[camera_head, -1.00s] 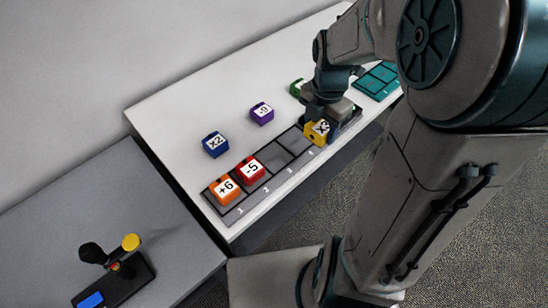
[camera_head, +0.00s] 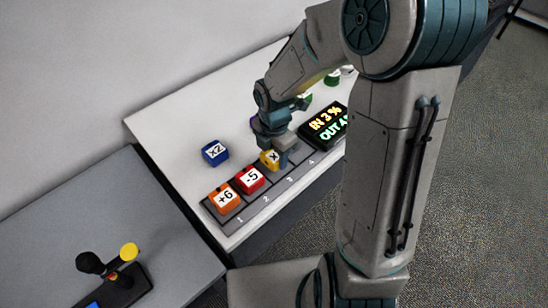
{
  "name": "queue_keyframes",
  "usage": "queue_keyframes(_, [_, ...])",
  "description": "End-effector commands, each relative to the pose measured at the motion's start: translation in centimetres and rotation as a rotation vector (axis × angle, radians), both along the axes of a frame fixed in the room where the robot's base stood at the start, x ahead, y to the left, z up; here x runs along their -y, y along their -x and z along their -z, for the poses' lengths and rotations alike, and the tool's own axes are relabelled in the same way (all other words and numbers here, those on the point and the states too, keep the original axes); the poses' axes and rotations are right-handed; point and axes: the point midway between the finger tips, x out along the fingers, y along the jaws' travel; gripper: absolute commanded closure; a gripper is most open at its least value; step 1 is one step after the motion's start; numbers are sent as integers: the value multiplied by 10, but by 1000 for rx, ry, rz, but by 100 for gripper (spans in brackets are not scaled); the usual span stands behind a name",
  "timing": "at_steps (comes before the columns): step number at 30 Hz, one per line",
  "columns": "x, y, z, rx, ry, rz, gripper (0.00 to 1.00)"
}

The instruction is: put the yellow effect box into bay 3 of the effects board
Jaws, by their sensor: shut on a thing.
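The yellow effect box (camera_head: 268,160), with a partly hidden white label, is held in my gripper (camera_head: 279,153), which is shut on it. The box is at bay 3 of the dark effects board (camera_head: 241,221), just right of the red box in bay 2. I cannot tell whether it rests in the bay or hangs slightly above it. My gripper and wrist cover part of the box and most of bay 3. Bay 4 (camera_head: 303,152) shows partly and looks empty.
The orange +6 box (camera_head: 225,197) is in bay 1 and the red -5 box (camera_head: 250,179) in bay 2. A blue x2 box (camera_head: 214,153) lies on the white table. A lit display (camera_head: 327,126) stands past bay 4. A joystick panel (camera_head: 122,284) is at lower left.

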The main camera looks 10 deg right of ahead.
Motion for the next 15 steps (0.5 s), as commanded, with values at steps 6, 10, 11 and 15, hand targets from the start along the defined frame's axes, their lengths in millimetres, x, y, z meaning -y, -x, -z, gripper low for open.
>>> queue_keyframes(6, [0, 0, 19, 0, 0, -1, 74])
queue_keyframes(10, [0, 0, 19, 1, 0, 0, 74])
queue_keyframes(11, [0, 0, 19, 1, 1, 0, 74])
queue_keyframes(15, [0, 0, 22, 0, 0, 0, 74])
